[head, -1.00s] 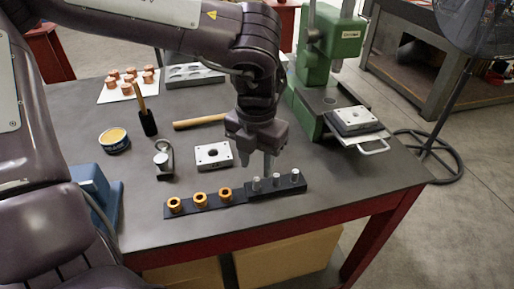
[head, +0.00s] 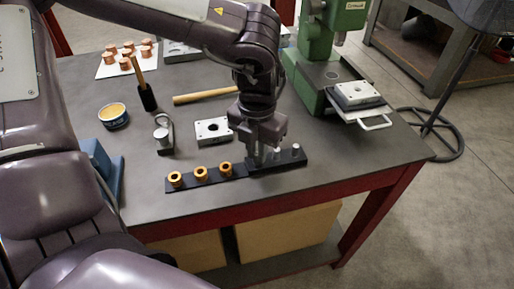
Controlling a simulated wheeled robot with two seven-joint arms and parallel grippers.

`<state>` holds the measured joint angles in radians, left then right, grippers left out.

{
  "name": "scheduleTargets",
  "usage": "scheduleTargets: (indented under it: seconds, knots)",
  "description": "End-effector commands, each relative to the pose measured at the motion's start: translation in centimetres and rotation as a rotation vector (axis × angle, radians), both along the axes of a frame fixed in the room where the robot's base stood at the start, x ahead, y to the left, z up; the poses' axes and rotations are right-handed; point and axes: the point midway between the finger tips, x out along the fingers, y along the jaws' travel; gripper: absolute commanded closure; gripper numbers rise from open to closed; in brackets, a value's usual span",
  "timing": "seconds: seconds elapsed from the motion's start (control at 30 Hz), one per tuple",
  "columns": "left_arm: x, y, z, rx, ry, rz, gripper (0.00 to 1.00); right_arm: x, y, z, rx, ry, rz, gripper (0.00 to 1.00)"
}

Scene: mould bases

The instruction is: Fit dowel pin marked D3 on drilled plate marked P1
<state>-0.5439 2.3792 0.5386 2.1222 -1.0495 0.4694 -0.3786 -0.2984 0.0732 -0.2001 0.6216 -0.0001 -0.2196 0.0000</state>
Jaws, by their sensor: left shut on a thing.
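My left gripper (head: 265,158) points down at the black pin rack (head: 290,162) near the front of the table. It is shut on a steel dowel pin there, mostly hidden by the fingers. Another steel dowel pin (head: 296,147) stands upright at the rack's right end. I cannot read the pin marks, so I cannot tell which is D3. A drilled plate (head: 204,138) with a centre hole lies on the table behind the rack. A second drilled plate (head: 357,92) sits at the green press. The P1 mark is not readable. My right gripper is not in view.
Several brass bushings (head: 200,174) stand on the rack's left part. The green press (head: 318,60) stands back right. Table is clear at front right.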

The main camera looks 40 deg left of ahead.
Motion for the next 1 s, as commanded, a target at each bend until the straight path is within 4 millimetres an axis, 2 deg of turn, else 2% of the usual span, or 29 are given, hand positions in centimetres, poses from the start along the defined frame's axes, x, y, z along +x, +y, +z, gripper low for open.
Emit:
scheduleTargets:
  seconds: [0.27, 0.73, 1.0]
  knots:
    - [0.0, 0.0, 0.3, 0.0, -0.001, 0.0, 1.0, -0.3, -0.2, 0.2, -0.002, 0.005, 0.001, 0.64]
    - [0.0, 0.0, 2.2, 0.001, -0.001, 0.0, 1.0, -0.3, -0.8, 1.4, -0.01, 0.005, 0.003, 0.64]
    - [0.0, 0.0, 2.2, 0.0, 0.0, 0.0, 1.0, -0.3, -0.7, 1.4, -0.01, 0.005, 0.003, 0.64]
